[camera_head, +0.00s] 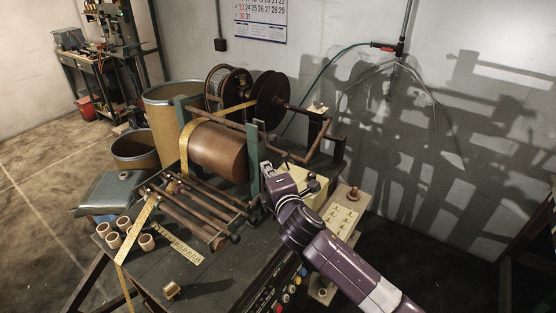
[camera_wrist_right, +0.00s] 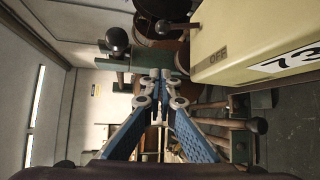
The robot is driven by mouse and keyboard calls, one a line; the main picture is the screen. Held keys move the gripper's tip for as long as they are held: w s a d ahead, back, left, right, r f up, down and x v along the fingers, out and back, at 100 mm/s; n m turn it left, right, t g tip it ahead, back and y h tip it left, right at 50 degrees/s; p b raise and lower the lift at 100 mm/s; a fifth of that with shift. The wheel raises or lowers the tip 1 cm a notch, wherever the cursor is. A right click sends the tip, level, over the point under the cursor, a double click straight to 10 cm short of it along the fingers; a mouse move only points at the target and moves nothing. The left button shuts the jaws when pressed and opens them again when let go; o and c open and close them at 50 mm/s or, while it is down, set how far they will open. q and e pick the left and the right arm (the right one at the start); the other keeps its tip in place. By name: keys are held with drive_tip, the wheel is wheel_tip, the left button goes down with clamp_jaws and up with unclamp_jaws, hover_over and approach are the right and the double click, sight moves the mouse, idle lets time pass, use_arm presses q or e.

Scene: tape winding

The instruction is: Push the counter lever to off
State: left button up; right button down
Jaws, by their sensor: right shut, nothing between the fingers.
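The counter is a cream box (camera_wrist_right: 245,45) on the right of the right wrist view, with an OFF mark and the digits 73 on its face. In the head view the cream box (camera_head: 303,184) is partly hidden behind my right arm. My right gripper (camera_wrist_right: 160,76) is shut and empty, its tips below and apart from the knob in the picture. In the head view this gripper (camera_head: 266,170) is beside the green post. My left gripper is out of view.
A copper drum (camera_head: 218,152) and roller bars (camera_head: 190,205) stand left of the gripper. Wooden rings (camera_head: 124,223) and a yellow tape (camera_head: 143,228) lie at the bench's left. Another dark ball knob (camera_wrist_right: 117,39) stands left of the tips. Coloured buttons (camera_head: 291,289) line the bench front.

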sight(286, 162)
drive_tip(key=x, duration=0.3)
drive_tip(key=shift+w, duration=0.2)
drive_tip(key=d+p, duration=0.2)
drive_tip(key=d, duration=0.1)
drive_tip(key=shift+s+d+r+p, duration=0.1)
drive_tip(key=shift+d+r+p, duration=0.05)
drive_tip(key=shift+r+p, duration=0.25)
drive_tip(key=shift+d, duration=0.4)
drive_tip(key=shift+a+f, duration=0.1)
drive_tip(key=shift+a, duration=0.05)
drive_tip(key=shift+s+f+b, duration=0.1)
drive_tip(key=shift+b, duration=0.6)
